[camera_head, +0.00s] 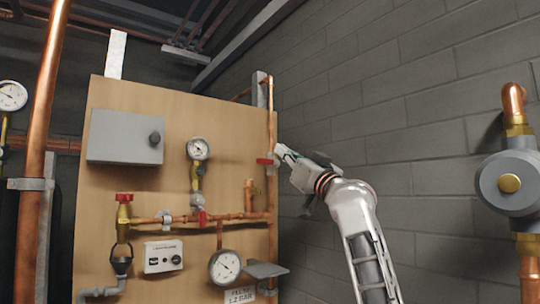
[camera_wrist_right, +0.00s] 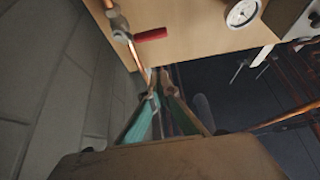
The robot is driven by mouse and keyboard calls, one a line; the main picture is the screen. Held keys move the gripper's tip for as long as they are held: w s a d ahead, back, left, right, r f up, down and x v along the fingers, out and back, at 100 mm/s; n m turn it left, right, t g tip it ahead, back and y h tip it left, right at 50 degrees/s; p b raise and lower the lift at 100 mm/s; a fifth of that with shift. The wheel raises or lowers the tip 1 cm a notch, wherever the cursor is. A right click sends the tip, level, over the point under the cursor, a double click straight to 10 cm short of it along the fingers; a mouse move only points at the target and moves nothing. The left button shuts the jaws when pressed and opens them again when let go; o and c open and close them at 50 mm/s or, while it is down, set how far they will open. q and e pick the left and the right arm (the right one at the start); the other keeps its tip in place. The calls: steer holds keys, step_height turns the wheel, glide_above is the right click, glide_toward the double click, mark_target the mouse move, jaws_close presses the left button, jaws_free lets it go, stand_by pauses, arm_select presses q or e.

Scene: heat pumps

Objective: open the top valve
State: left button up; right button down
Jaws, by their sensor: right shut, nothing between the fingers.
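A red valve handle (camera_head: 264,161) sits on the vertical copper pipe (camera_head: 271,110) along the right edge of the wooden board, at about the height of the upper gauge. In the right wrist view, the red handle (camera_wrist_right: 151,35) sticks out sideways from the valve body on the pipe. My right gripper (camera_head: 283,153) is just right of this valve in the head view, with its fingers pointing toward the pipe. In the wrist view, the right gripper (camera_wrist_right: 158,88) has its fingertips close together, with nothing held and the handle apart above them. My left gripper is not in view.
The wooden board (camera_head: 120,175) carries a grey box (camera_head: 125,137), an upper gauge (camera_head: 198,149), a lower gauge (camera_head: 225,266) and other red-handled fittings (camera_head: 124,197). A grey block wall (camera_head: 420,110) is on the right. A pump (camera_head: 509,184) stands at the far right.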

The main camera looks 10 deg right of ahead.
mark_target(269, 162)
arm_select(q)
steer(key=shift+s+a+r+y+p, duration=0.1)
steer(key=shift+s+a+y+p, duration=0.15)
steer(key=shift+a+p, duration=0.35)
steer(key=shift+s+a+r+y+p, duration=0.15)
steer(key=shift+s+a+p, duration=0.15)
steer(key=shift+p, duration=0.5)
arm_select(e)
steer(key=w+a, duration=0.2)
steer(key=w, duration=0.3)
steer(key=shift+w+a+f, duration=0.15)
steer(key=shift+w+f, duration=0.25)
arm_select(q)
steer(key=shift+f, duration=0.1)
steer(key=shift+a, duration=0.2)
